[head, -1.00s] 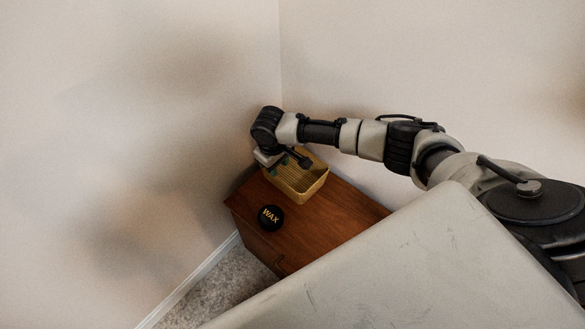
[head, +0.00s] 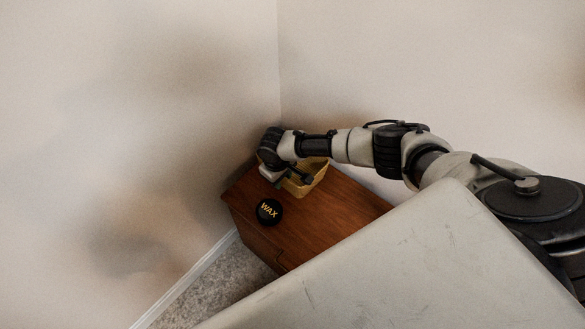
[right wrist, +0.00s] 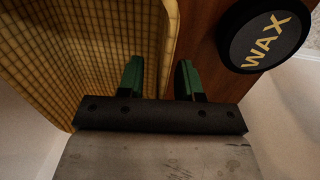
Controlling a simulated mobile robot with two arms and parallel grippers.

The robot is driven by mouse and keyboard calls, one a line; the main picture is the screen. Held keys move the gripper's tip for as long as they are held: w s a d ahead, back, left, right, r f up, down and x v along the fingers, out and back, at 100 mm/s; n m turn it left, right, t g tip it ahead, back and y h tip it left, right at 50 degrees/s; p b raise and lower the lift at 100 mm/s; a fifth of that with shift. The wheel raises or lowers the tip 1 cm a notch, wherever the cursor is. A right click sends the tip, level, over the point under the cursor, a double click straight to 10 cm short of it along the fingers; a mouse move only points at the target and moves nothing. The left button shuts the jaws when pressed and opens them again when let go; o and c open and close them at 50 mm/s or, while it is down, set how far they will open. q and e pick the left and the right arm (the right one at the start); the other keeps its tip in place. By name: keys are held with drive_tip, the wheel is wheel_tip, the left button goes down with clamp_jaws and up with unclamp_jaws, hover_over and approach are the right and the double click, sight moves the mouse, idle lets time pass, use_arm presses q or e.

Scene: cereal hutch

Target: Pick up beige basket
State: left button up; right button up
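The beige basket (head: 313,179) stands on the brown wooden chest at its far end, by the wall corner. It is woven and open at the top, and my right arm hides part of it in the head view. My right gripper (head: 287,182) is at the basket's near left side. In the right wrist view the basket (right wrist: 85,45) fills the left half. The gripper (right wrist: 159,70) is open there, with one green finger inside the basket and the other outside. The basket's wall lies between them, with gaps visible. My left gripper is out of view.
A round black WAX tin (head: 269,211) sits on the chest (head: 335,215) in front of the basket, and shows close to the outer finger in the right wrist view (right wrist: 263,36). Walls (head: 150,120) stand close behind and to the left. Carpet lies below.

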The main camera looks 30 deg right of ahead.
drive_tip(key=shift+f, duration=0.25)
clamp_jaws()
drive_tip(key=shift+r, duration=0.1)
